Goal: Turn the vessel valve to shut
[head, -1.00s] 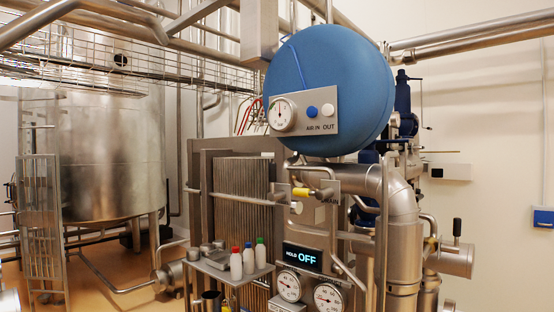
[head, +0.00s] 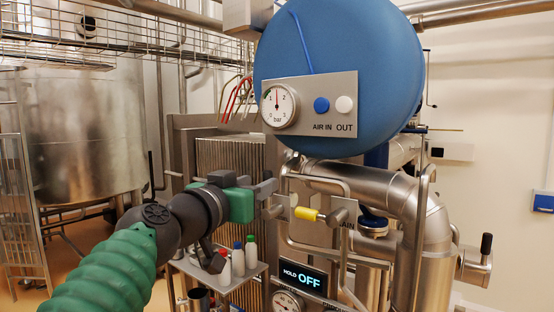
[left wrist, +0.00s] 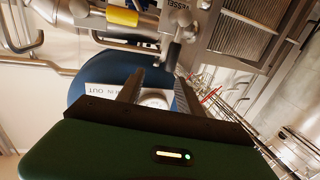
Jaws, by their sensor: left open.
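The VESSEL plate (left wrist: 238,22) shows in the left wrist view. Beside it is the vessel valve, with a grey hub and a dark handle (left wrist: 173,54). In the head view my gripper and arm mostly hide this valve. My left gripper (head: 268,188) is open in front of the valve area; it also shows in the left wrist view (left wrist: 158,78). Its fingers are apart, and the dark handle lies just beyond the fingertips, nearer the right-hand finger. I cannot tell whether they touch. My right gripper is out of view.
The yellow-gripped drain handle (head: 307,213) is close to the right of my left gripper. The blue tank (head: 340,75) hangs above. Pipes crowd the right.

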